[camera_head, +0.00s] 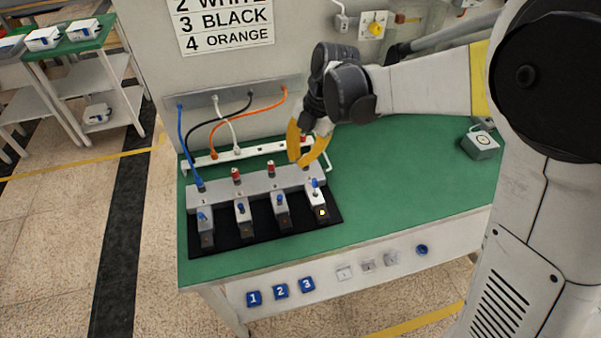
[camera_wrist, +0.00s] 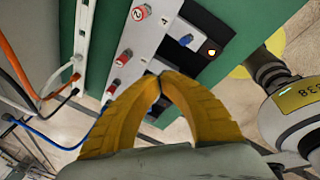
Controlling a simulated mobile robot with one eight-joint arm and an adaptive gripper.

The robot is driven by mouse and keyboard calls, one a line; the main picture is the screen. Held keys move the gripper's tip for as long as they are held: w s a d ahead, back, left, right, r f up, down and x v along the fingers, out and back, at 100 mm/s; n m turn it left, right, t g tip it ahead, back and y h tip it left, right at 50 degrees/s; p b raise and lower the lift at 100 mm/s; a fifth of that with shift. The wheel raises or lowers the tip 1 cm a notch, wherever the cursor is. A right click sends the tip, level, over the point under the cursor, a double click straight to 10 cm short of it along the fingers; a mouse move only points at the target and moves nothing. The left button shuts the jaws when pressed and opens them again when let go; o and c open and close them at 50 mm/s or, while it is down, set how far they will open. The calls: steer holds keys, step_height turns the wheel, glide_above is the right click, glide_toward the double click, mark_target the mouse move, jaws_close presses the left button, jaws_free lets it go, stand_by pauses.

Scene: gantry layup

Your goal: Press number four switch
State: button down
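A grey switch bank (camera_head: 222,192) lies on a black mat on the green table, with a row of blue-tipped toggle switches along its front. The number four switch (camera_head: 316,192) is at the right end, and an orange-yellow light glows on its front. In the wrist view a blue switch part (camera_wrist: 186,40) and a lit lamp (camera_wrist: 212,52) show beyond my fingers. My gripper (camera_head: 300,163) has yellow fingers whose tips come together, with nothing seen between them. It is above and behind the bank's right end. In the wrist view the tips (camera_wrist: 158,78) overlap the bank.
Red numbered plugs (camera_wrist: 141,13) stand along the bank. Blue, black, white and orange cables (camera_head: 250,108) hang behind it over a white power strip (camera_head: 250,151). A small grey box (camera_head: 479,143) sits at the right. The table's middle (camera_head: 400,170) is clear.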

steer(key=w+r, duration=0.1)
steer(key=r, duration=0.1)
steer(key=shift+w+d+r+p, duration=0.2)
steer(key=shift+w+r+p, duration=0.1)
steer(key=shift+w+r, duration=0.05)
steer(key=s+d+r+m+t+h+b, duration=0.1)
steer(key=s+d+r+m+t, duration=0.1)
steer(key=s+d+r+m, duration=0.25)
steer(key=s+d+r+m+t, duration=0.1)
steer(key=s+d+m, duration=0.2)
steer(key=d+m, duration=0.35)
steer(key=s+d+m+t+h, duration=0.1)
steer(key=s+d+m, duration=0.3)
steer(key=m, duration=0.5)
steer(key=s+d+f+m+t+h+b, duration=0.1)
steer(key=s+d+m+t, duration=0.2)
steer(key=s+m, duration=0.4)
steer(key=shift+s+d+m+t, duration=0.25)
steer(key=shift+d+m, duration=0.2)
steer(key=shift+m, duration=0.65)
